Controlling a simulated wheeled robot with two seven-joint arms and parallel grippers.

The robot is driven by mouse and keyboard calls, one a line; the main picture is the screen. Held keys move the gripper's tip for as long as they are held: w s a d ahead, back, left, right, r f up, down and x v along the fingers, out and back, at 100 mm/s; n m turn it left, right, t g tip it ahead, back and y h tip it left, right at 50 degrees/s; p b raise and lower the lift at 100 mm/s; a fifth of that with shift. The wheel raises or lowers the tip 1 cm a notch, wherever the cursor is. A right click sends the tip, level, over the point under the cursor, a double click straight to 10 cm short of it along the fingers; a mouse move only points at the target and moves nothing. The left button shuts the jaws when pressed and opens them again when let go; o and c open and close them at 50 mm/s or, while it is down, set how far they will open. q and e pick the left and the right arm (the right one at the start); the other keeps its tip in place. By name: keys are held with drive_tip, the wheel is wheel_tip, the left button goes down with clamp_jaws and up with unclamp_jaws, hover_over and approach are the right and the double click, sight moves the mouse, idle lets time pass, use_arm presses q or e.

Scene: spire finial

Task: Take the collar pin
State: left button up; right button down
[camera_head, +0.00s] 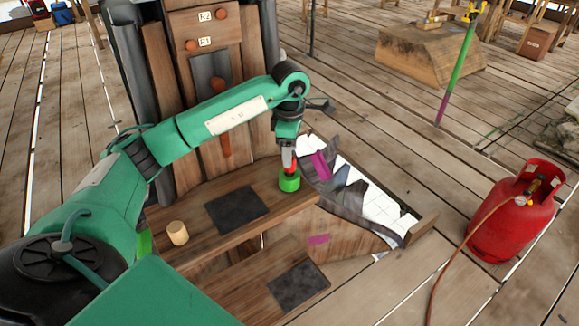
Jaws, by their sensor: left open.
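My left gripper (288,160) points down at the right end of the wooden bench (265,207). Its fingers are open, just over a small green piece (289,184) with a red top. The fingers overlap the red part in the picture, so I cannot tell whether they touch it. The green piece stands upright near the bench edge. No label marks any thing as the collar pin, so I cannot tell surely whether this is it. A pale wooden cylinder (177,233) stands on the bench at the left. My right gripper is not in view.
A wooden panel (213,70) with orange knobs and R1, R2 labels rises behind the bench. Dark pads (236,209) lie on the bench and the lower step. Grey shards and white tiles (378,208) lie to the right. A red gas bottle (512,215) with a hose stands farther right.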

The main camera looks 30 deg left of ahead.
sight(289, 172)
use_arm(q)
wheel_tip(289, 172, down, 5)
drive_tip(key=shift+s+p, duration=0.15)
drive_tip(key=shift+p, duration=0.25)
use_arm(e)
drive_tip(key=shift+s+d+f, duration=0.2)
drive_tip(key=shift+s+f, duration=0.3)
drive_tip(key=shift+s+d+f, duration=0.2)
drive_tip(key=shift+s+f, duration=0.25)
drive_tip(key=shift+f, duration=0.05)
use_arm(q)
drive_tip(key=shift+c, duration=0.4)
drive_tip(key=c, duration=1)
